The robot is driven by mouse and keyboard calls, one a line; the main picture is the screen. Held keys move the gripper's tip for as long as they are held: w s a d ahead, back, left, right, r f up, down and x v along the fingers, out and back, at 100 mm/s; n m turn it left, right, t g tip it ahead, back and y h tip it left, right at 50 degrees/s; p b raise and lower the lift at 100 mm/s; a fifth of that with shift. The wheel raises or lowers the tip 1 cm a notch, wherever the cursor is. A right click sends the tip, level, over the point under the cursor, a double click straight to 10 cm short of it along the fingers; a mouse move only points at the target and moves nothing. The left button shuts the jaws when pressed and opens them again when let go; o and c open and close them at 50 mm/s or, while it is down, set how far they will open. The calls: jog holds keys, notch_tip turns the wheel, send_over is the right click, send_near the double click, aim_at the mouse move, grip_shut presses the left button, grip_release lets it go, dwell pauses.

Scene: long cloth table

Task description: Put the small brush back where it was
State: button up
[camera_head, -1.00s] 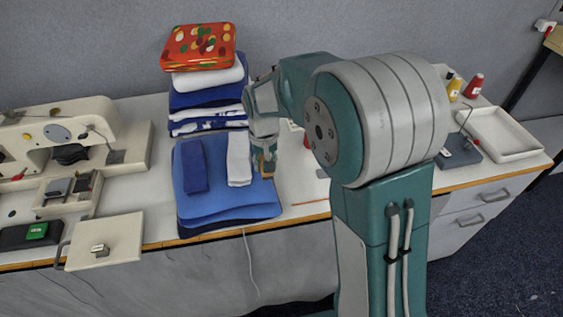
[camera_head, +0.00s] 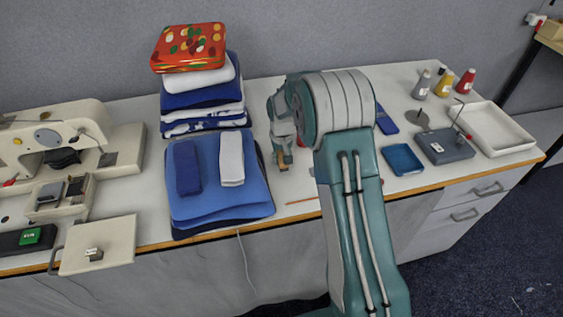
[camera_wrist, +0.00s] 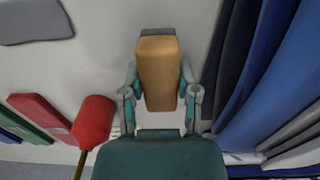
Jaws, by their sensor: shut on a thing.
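The small brush (camera_wrist: 158,72) has a tan wooden body and a dark strip at its far end. In the wrist view my gripper (camera_wrist: 159,92) is shut on it, one finger on each side. In the head view my gripper (camera_head: 283,146) points down over the white table (camera_head: 262,112), just right of the folded blue cloths (camera_head: 256,190). The brush's tan body (camera_head: 284,160) shows below the fingers. I cannot tell whether the brush touches the table.
A stack of folded cloths (camera_head: 202,98) with a red patterned tin (camera_head: 190,47) stands behind left. A sewing machine (camera_head: 60,140) is at the left. A blue tray (camera_head: 402,160), white tray (camera_head: 505,135) and thread spools (camera_head: 445,83) are at the right. A red mallet-like thing (camera_wrist: 93,122) lies near my gripper.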

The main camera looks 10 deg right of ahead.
jog(key=shift+a+f, duration=0.3)
jog(key=shift+f, duration=0.6)
jog(key=shift+f, duration=0.1)
jog(key=o, duration=1)
jog(key=shift+d, duration=0.1)
